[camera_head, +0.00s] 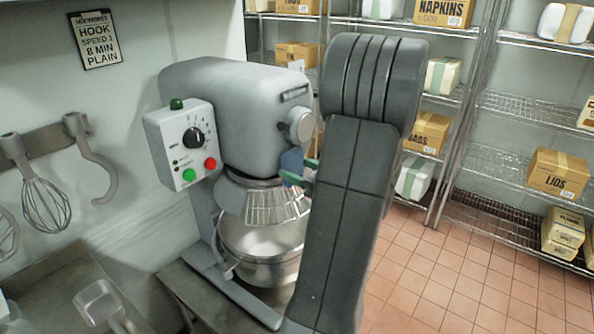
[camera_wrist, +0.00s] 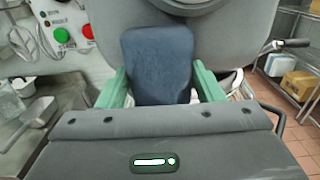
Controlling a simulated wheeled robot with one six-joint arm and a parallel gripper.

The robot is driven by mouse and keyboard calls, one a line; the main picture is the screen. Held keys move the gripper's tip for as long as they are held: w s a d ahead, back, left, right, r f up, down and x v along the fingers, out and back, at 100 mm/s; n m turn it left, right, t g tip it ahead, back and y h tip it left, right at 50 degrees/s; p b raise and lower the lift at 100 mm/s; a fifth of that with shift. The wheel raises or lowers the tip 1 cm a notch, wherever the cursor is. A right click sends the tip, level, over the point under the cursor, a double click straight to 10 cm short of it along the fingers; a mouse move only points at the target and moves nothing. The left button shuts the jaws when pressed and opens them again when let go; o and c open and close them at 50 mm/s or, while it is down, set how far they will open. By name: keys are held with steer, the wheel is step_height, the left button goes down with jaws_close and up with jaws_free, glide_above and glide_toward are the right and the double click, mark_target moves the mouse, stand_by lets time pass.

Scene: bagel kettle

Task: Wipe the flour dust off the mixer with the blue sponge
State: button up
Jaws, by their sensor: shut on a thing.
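The grey stand mixer (camera_head: 225,105) stands on a metal table, with a steel bowl and wire guard under its head. My gripper (camera_wrist: 163,88) has green fingers and is shut on the blue sponge (camera_wrist: 158,62). In the wrist view the sponge stands up between the fingers, in front of the mixer's grey body (camera_wrist: 110,35). In the head view the sponge (camera_head: 291,161) shows as a small blue patch at the front underside of the mixer head, partly hidden by my arm. I cannot tell whether it touches the mixer. I cannot make out flour dust clearly.
The mixer's control box (camera_head: 185,145) has a dial and red and green buttons. A whisk (camera_head: 45,205) and a hook hang on the left wall. A scoop (camera_head: 98,303) lies at lower left. Wire shelves with boxes (camera_head: 560,172) stand at right. The tiled floor (camera_head: 450,275) is open.

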steer(key=shift+w+d, duration=0.5)
steer(key=shift+w, duration=0.2)
steer(key=shift+w+d, duration=0.45)
steer(key=shift+w, duration=0.2)
steer(key=shift+w+d+p, duration=0.1)
steer(key=shift+p, duration=0.2)
steer(key=w+d, duration=0.2)
steer(key=w, duration=0.1)
steer(key=shift+d+p, duration=0.15)
steer(key=shift+p, duration=0.2)
steer(key=v, duration=0.8)
steer(key=shift+p, duration=0.3)
